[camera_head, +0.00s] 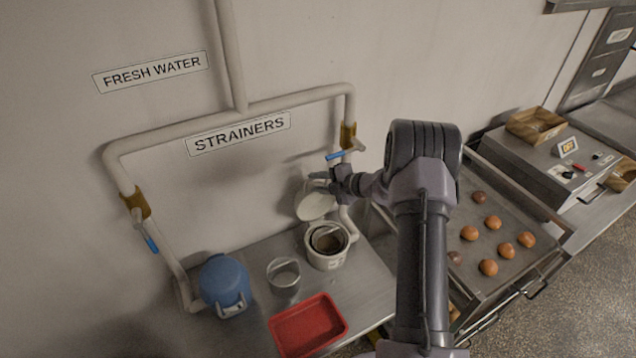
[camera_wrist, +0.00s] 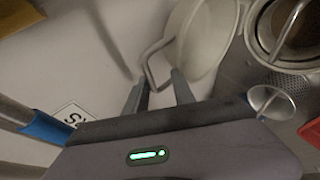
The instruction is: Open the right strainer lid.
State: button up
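The right strainer (camera_head: 322,260) is a cream pot on the metal counter, with its mouth uncovered and a basket inside. Its round cream lid (camera_head: 313,206) stands raised and tilted behind the pot, towards the wall. In the wrist view the lid (camera_wrist: 212,42) has a bent bar handle (camera_wrist: 152,62) on its outer side, and the open strainer (camera_wrist: 252,28) is at the upper right. My gripper (camera_head: 322,181) is at the lid's upper edge. In the wrist view my gripper's fingers (camera_wrist: 158,90) are apart, with the handle's lower end between them and gaps visible. Contact is unclear.
The left strainer has a blue closed lid (camera_head: 225,279). A metal cup (camera_head: 284,275) and a red tray (camera_head: 308,325) sit on the counter (camera_head: 365,283). A pipe (camera_head: 350,108) with a blue-handled valve (camera_head: 345,155) runs close to my gripper. A bun tray (camera_head: 510,262) is at right.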

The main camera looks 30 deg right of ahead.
jog(key=shift+s, duration=0.1)
jog(key=v, duration=1.7)
jog(key=shift+r+b, duration=0.2)
jog(key=shift+b, duration=0.25)
